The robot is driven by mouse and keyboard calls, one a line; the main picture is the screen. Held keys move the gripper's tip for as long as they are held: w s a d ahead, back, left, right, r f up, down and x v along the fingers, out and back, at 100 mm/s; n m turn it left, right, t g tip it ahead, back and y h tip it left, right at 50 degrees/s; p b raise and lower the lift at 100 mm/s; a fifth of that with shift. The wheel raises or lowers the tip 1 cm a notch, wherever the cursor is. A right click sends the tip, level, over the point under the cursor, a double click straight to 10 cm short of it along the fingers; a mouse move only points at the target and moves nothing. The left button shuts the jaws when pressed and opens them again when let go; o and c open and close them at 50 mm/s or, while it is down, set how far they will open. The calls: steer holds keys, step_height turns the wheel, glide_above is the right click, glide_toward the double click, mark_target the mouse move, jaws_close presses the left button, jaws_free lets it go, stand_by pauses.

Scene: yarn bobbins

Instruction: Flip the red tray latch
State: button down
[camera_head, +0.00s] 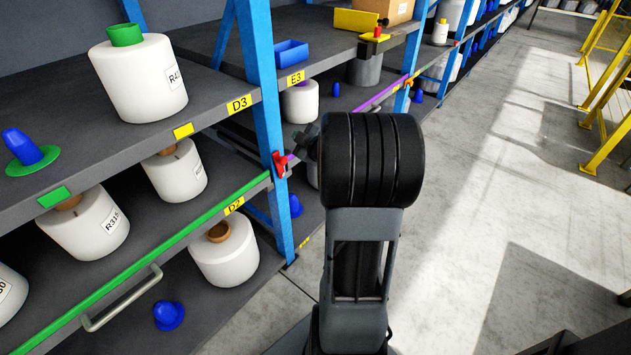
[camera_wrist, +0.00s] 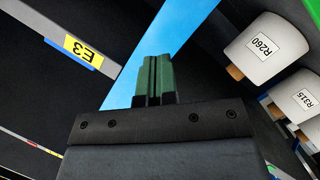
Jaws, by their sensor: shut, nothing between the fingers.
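A small red latch (camera_head: 280,164) sits on the blue upright post (camera_head: 268,120), at the right end of the green-edged tray (camera_head: 190,228). My gripper (camera_wrist: 155,78) shows in the wrist view as two green fingers pressed together, with nothing between them. The blue post (camera_wrist: 165,45) lies behind the fingers there. In the head view my wrist is just right of the red latch, and my arm hides most of the gripper. The latch cannot be made out in the wrist view, so I cannot tell whether the fingers touch it.
White bobbins stand on the shelves, one of them (camera_head: 139,78) with a green top. A grey handle (camera_head: 122,298) juts from the green-edged tray. A purple bar (camera_head: 380,95) runs along the shelf beyond the post. Open floor (camera_head: 480,190) lies to the right.

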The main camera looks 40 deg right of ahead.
step_height(320, 180, down, 8)
steer(key=s+d+n+t+y+b, duration=0.2)
steer(key=s+d+n+y+b, duration=0.1)
steer(key=n+y+b, duration=0.15)
steer(key=w+a, duration=0.1)
steer(key=w, duration=0.7)
steer(key=shift+w+a+m+p, duration=0.25)
steer(key=shift+a+m+p, duration=0.1)
steer(key=shift+a+p, duration=0.1)
steer(key=shift+r, duration=0.1)
steer(key=shift+s+a+f+b, duration=0.25)
steer(key=shift+a+f+b, duration=0.65)
steer(key=shift+f+b, duration=0.35)
glide_toward(278, 152)
steer(key=shift+s+d+r+p, duration=0.3)
steer(key=shift+s+d, duration=0.15)
steer(key=shift+s, duration=0.2)
steer(key=shift+s+d+r+p, duration=0.15)
steer(key=shift+s+d+r, duration=0.25)
steer(key=shift+s, duration=0.2)
